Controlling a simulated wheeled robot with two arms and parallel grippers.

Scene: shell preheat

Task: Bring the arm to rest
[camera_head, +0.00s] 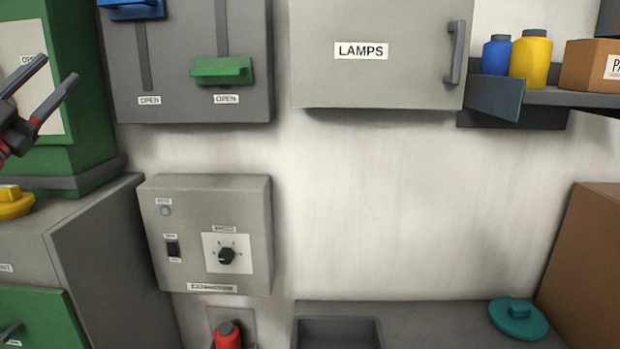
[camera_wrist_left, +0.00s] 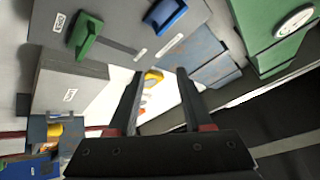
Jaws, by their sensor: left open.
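My left gripper (camera_head: 55,95) is at the left edge of the head view, in front of the green cabinet (camera_head: 85,155). Its two dark fingers are apart, with nothing between them. The left wrist view shows the same gripper (camera_wrist_left: 158,80), open and empty, with the wall panels beyond it. My right gripper is not in either view.
A grey panel has a blue slider (camera_head: 135,8) and a green slider (camera_head: 222,70). Right of it is the LAMPS cabinet (camera_head: 385,80). A shelf (camera_head: 570,98) holds blue and yellow bottles. Below are a dial box (camera_head: 190,240), a grey bin (camera_head: 338,322) and a teal lid (camera_head: 517,318).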

